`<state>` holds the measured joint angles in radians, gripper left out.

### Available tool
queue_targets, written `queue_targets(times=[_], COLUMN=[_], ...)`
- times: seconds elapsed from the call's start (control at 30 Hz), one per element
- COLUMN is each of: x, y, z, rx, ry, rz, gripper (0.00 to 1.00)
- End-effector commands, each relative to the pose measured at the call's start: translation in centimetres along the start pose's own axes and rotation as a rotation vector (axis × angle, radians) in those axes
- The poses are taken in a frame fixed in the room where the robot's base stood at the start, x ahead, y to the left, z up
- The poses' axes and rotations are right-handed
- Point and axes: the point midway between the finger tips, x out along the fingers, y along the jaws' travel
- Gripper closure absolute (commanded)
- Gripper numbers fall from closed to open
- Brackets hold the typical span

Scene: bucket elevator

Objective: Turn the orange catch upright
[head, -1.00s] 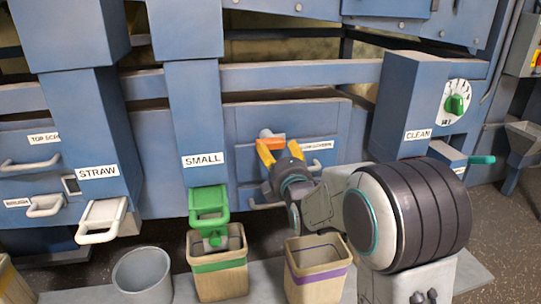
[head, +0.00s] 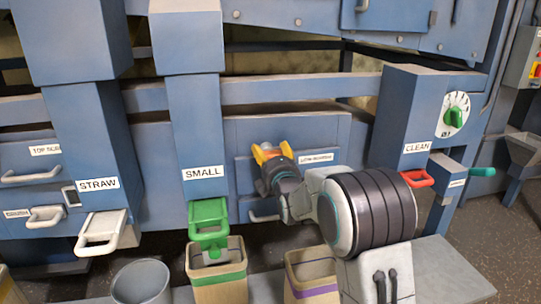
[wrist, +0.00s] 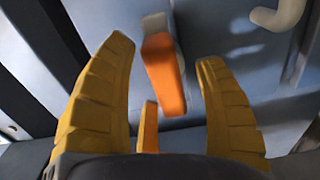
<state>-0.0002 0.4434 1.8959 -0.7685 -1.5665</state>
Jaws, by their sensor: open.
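The orange catch (wrist: 164,78) shows in the wrist view as an orange bar on a pale mount, against a blue panel. It lies between the two yellow fingers of my gripper (wrist: 163,52), with a gap on each side. It runs nearly along the fingers, tilted a little. A smaller orange piece (wrist: 150,128) shows lower down, close to the palm. In the head view my gripper (head: 271,152) is at the blue door below the middle beam, and its fingers hide most of the catch. I cannot tell from there how the catch is turned.
A green handle (head: 208,213) on the SMALL chute hangs over a bin (head: 218,283). A second bin (head: 312,282) stands below my arm. A red handle (head: 417,178) is under CLEAN, right of my arm. A pale handle (wrist: 283,18) sits at the wrist view's upper right.

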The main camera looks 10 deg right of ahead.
Motion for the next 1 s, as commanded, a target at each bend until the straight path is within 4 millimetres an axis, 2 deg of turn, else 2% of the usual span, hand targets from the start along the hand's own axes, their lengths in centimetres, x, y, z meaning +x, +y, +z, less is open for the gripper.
queue_targets(times=[0.27, 0.9, 1.0], x=[0.02, 0.01, 0.01], y=[0.0, 0.0, -0.01], z=[0.0, 0.01, 0.01], rx=[0.0, 0.0, 0.001], ry=[0.0, 0.0, 0.0], rz=[0.0, 0.0, 0.0], gripper=[0.36, 0.93, 0.95])
